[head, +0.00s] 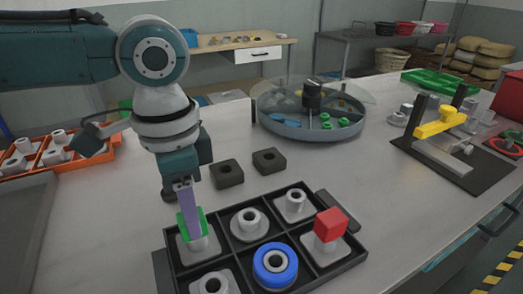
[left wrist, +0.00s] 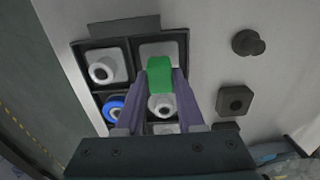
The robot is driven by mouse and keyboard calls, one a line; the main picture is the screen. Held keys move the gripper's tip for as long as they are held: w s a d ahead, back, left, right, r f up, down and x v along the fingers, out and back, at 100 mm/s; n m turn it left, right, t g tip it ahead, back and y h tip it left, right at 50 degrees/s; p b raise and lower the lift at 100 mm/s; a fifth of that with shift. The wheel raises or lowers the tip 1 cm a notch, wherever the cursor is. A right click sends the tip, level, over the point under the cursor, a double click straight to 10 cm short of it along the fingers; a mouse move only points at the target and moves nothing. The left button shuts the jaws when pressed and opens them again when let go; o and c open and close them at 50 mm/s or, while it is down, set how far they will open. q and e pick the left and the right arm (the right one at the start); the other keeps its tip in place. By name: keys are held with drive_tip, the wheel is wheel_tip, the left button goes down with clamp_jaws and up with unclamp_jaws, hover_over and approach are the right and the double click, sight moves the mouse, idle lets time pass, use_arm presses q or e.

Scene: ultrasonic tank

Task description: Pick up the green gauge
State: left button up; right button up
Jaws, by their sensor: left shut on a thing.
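In the left wrist view the green gauge (left wrist: 160,76) sits between the two fingertips of the left gripper (left wrist: 160,82). I cannot tell whether the gauge still touches the white part below it. My right gripper is in neither view.
A red block (head: 330,224) tops a white part in the tray; a blue ring (head: 275,265) sits in a front compartment. Dark square blocks (head: 227,173) lie behind the tray. A round grey tank (head: 310,128), orange bin (head: 85,150) and yellow-handled fixture (head: 440,122) stand farther back.

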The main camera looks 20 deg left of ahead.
use_arm(q)
clamp_jaws()
wheel_tip(320, 180, up, 20)
drive_tip(key=p, duration=0.1)
drive_tip(key=shift+p, duration=0.4)
